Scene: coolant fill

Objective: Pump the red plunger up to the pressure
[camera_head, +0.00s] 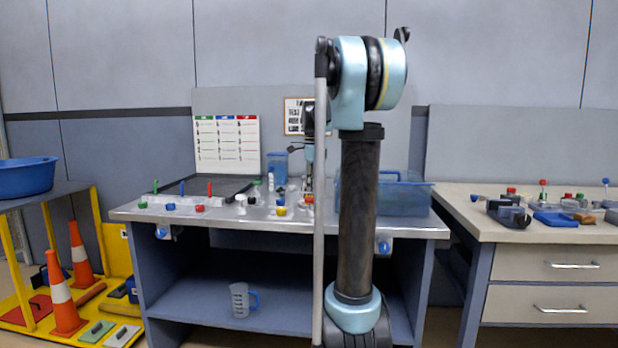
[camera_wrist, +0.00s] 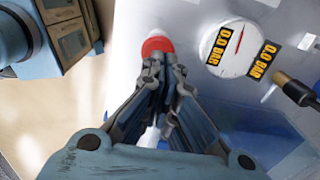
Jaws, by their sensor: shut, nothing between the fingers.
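The red plunger (camera_wrist: 157,46) shows its round top just beyond my fingertips in the wrist view. My gripper (camera_wrist: 160,68) is shut with nothing between its fingers. Its tips are over or against the near edge of the red top; I cannot tell whether they touch. A round white gauge (camera_wrist: 229,48) with a red needle lies right of the plunger, and its labels read 0.0 BAR. In the head view my gripper (camera_head: 308,180) is small above the workbench, partly behind my arm. The plunger is hard to make out there.
The metal workbench (camera_head: 130,213) holds small coloured parts and a blue bin (camera_head: 410,199) on the right. A dark-tipped brass fitting (camera_wrist: 295,90) sits right of the gauge. A measuring jug (camera_head: 240,300) stands on the lower shelf. Another bench (camera_head: 460,205) with drawers is at right.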

